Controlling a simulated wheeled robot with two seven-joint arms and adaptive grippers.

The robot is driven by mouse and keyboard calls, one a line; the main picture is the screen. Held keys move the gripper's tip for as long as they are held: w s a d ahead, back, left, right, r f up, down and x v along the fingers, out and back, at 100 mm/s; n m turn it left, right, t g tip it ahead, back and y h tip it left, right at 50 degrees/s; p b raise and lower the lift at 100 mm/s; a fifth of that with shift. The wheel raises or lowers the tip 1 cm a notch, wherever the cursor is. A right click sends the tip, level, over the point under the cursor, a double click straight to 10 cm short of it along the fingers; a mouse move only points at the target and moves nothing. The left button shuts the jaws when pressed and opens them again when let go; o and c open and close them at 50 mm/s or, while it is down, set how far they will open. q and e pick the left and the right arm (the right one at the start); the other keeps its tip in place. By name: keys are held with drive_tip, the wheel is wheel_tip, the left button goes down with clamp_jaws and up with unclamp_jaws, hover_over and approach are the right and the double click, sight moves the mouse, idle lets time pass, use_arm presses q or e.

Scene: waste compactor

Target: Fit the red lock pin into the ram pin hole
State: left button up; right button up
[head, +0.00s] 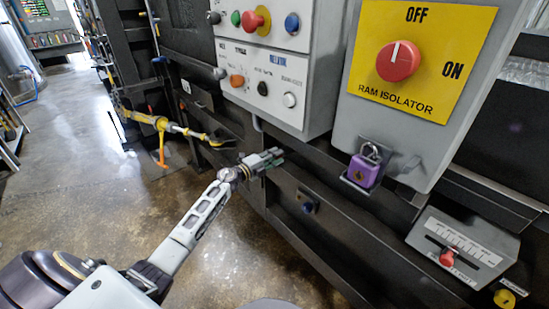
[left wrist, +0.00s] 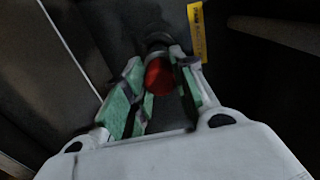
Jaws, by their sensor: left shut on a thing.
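My left gripper (head: 268,160) reaches in from the left to the dark machine frame below the button panel. In the left wrist view its green-padded fingers (left wrist: 155,95) are shut on the red lock pin (left wrist: 158,76). The pin's far end points at a dark round collar or opening (left wrist: 157,40) beside a yellow label (left wrist: 196,32). I cannot tell whether this is the ram pin hole or whether the pin has entered it. The pin cannot be made out in the head view. My right gripper is not in view.
The button panel (head: 275,75) hangs above the gripper. The ram isolator box (head: 395,140), with its red knob at OFF, and a purple padlock (head: 363,170) are to the right. A grey box with a red knob (head: 447,257) is lower right. Open floor (head: 90,165) lies left.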

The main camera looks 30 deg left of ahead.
use_arm(q)
drive_tip(key=shift+r, duration=0.1)
drive_tip(key=o, duration=1.1)
drive_tip(key=shift+c, duration=0.4)
drive_tip(key=shift+s, duration=0.15)
drive_tip(key=p+v, duration=0.2)
drive_tip(key=v, duration=0.4)
drive_tip(key=shift+s, duration=0.35)
drive_tip(key=shift+a, duration=0.1)
